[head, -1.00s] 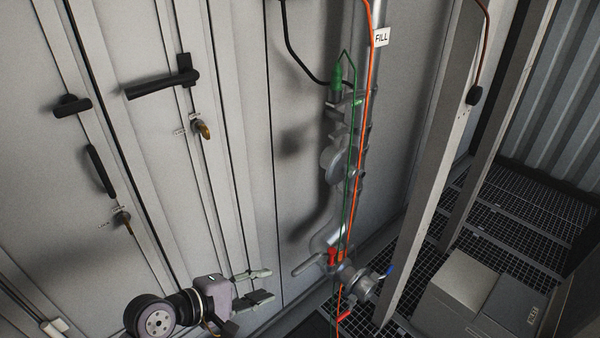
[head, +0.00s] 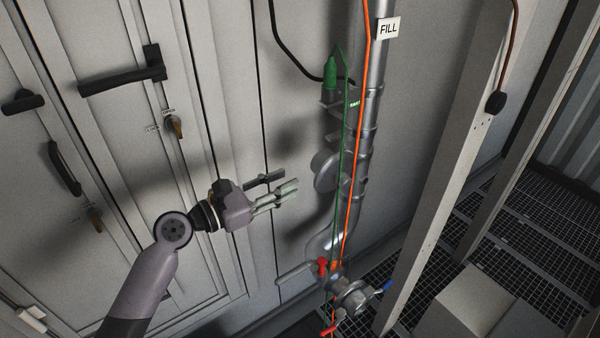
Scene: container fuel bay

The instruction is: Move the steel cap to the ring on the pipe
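My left gripper (head: 289,180) reaches in from the left in front of the wall. Its fingers are apart with nothing between them, and they point right toward the pipe. The grey pipe (head: 355,180) runs down the wall. A round grey metal disc (head: 325,171) sits at the pipe's left side, just right of my fingertips and apart from them. Another round steel fitting (head: 352,297) is at the pipe's low end, by the valve. I cannot tell for certain which of these is the steel cap, or pick out the ring. My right gripper is not in view.
A green cable and an orange cable (head: 357,150) hang in front of the pipe. A green clamp (head: 330,76) is above the disc. Red handles (head: 322,266) and a blue one (head: 388,287) stick out low down. A post (head: 440,180) and a box (head: 470,303) stand right.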

